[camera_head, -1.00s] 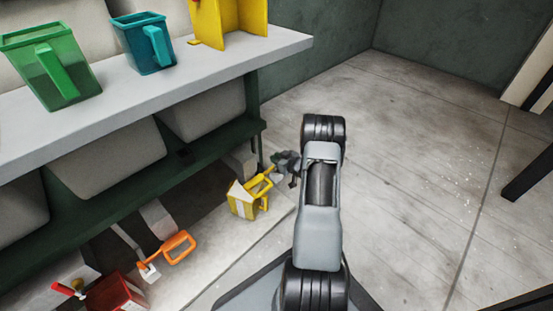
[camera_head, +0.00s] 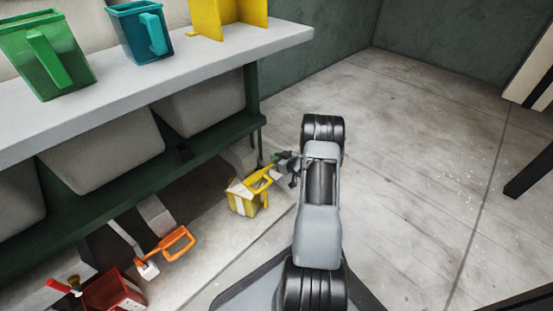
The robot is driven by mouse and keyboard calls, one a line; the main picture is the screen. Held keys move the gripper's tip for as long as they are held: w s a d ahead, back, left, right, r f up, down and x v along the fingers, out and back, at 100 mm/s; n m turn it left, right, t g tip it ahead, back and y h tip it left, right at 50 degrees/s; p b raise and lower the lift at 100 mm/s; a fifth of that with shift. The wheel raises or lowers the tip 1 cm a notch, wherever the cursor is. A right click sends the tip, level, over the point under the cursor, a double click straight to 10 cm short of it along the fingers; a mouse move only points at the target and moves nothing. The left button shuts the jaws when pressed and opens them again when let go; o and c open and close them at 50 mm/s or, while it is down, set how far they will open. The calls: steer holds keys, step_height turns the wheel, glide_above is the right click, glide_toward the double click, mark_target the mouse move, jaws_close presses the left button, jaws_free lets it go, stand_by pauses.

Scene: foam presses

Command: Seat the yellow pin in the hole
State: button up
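A yellow box (camera_head: 243,203) with a pale front sits low under the bench, left of my arm. The yellow pin (camera_head: 261,178) shows as a yellow loop handle at the box's top right, slanting up toward my gripper. My gripper (camera_head: 284,160) is small and dark, just right of the loop's upper end. It looks very close to the loop; I cannot tell whether it touches or holds it. The fingers are too small and partly behind my arm to read. The hole and the pin's shaft are not clearly visible.
An orange loop-handled pin (camera_head: 173,245) and a red box (camera_head: 114,292) lie to the lower left. The grey bench top (camera_head: 190,67) carries a green jug (camera_head: 45,58), a teal jug (camera_head: 139,32) and a yellow stand (camera_head: 229,17). Open floor (camera_head: 430,150) is on the right.

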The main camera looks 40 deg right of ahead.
steer(key=o, duration=0.5)
steer(key=shift+p+v, duration=2.8)
steer(key=shift+v, duration=4.15)
steer(key=shift+w+r, duration=0.1)
